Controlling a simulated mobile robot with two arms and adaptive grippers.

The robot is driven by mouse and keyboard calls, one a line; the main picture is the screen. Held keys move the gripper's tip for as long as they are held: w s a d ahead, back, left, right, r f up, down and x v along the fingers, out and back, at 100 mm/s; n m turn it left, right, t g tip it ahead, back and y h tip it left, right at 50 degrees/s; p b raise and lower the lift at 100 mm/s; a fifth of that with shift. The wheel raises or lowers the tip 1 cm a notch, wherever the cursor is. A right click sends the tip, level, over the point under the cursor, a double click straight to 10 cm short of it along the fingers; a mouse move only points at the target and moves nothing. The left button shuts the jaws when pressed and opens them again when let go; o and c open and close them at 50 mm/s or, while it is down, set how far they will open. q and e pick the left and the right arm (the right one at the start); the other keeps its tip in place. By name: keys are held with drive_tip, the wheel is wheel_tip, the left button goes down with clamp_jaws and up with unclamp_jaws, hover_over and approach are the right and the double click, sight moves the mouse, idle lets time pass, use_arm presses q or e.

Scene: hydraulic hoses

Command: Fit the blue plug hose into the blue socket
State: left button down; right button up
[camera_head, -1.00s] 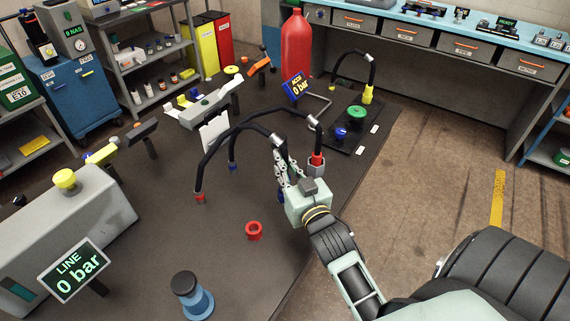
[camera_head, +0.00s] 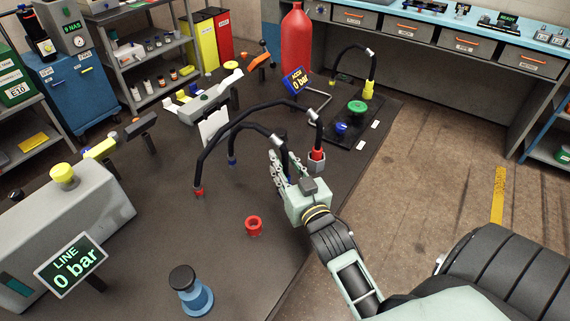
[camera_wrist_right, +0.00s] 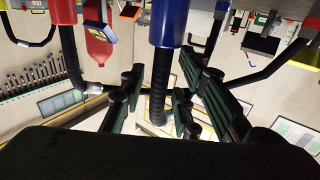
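A black hose with blue ends arches over the dark table in the head view. One blue end (camera_head: 232,163) hangs near the table. The other blue plug (camera_wrist_right: 166,22) shows large in the right wrist view, with its black hose (camera_wrist_right: 160,88) between my right fingers. My right gripper (camera_head: 280,170) is at this end of the hose; its fingers (camera_wrist_right: 158,98) stand apart, with gaps visible beside the hose. The blue socket (camera_head: 341,129) is on the black panel behind and right of the gripper. My left gripper is not visible.
A red-ended hose (camera_head: 250,106) arches close by, its right red end (camera_head: 317,153) at a grey hex fitting. A green fitting (camera_head: 357,107) and a yellow plug (camera_head: 368,90) are on the panel. A red ring (camera_head: 253,226) and blue bottle-like piece (camera_head: 195,298) stand in front.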

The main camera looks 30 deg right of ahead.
drive_tip(key=shift+f, duration=0.1)
drive_tip(key=shift+s+a, duration=0.1)
drive_tip(key=shift+s, duration=0.25)
drive_tip(key=s+a, duration=0.2)
drive_tip(key=s, duration=0.9)
